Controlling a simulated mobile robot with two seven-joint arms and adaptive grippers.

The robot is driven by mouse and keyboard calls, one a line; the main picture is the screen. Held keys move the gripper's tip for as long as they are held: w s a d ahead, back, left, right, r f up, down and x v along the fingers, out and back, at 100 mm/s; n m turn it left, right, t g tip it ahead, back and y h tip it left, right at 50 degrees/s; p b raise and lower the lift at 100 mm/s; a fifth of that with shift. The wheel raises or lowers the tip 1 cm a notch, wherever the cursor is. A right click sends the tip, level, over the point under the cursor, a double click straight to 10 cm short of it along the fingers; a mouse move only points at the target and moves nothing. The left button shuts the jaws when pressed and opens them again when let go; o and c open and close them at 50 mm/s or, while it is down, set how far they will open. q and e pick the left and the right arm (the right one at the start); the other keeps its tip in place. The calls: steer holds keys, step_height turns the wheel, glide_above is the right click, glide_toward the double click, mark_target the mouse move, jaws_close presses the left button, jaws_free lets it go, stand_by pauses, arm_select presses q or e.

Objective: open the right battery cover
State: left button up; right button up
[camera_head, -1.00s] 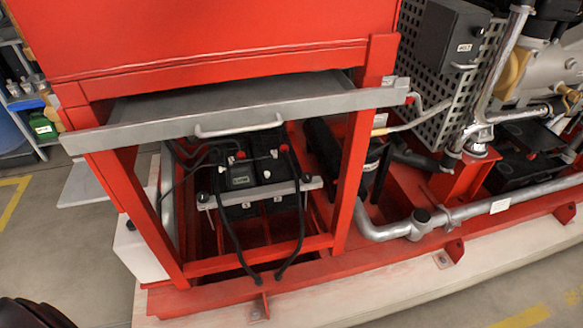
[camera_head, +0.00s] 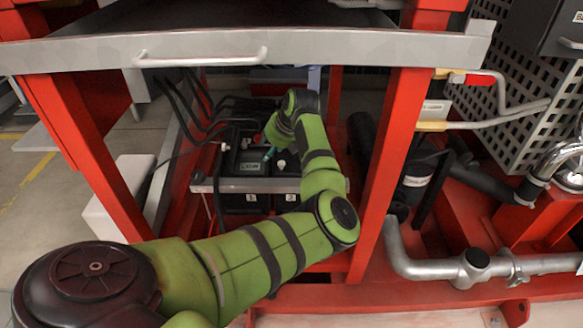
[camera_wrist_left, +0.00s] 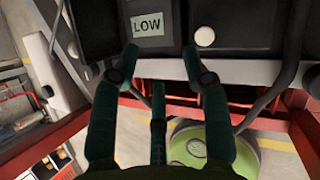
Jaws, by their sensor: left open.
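Two black batteries sit inside the red frame in the head view, the left one (camera_head: 240,196) marked 1 and the right one (camera_head: 288,200) marked 2. In the wrist view, the left black top carries a LOW label (camera_wrist_left: 147,28). The dark top to its right (camera_wrist_left: 245,30) has a white round cap (camera_wrist_left: 204,37). No cover is visibly raised. My left gripper (camera_head: 271,153) reaches over the battery tops, partly hidden by its own wrist. In the wrist view my left gripper (camera_wrist_left: 160,58) is open and empty, its fingers spread below the label and cap. My right gripper is not in view.
A grey bar (camera_head: 230,185) crosses the battery fronts. A grey shelf with a handle (camera_head: 200,57) hangs above. Red posts (camera_head: 385,165) flank the opening. Black cables (camera_head: 195,115) run at the left, and a silver pipe (camera_head: 425,265) lies at the right.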

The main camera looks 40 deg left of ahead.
mark_target(281, 162)
arm_select(q)
steer(key=w+f, duration=0.1)
steer(key=f, duration=0.1)
steer(key=w+f+h, duration=0.1)
steer(key=w+d+f+n+t+h+b, duration=0.1)
steer(key=f, duration=0.1)
steer(key=shift+f, duration=0.35)
steer(key=shift+w+a+f, duration=0.2)
steer(key=shift+f, duration=0.3)
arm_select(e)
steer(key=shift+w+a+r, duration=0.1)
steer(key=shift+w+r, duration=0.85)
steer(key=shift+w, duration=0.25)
arm_select(q)
jaws_close()
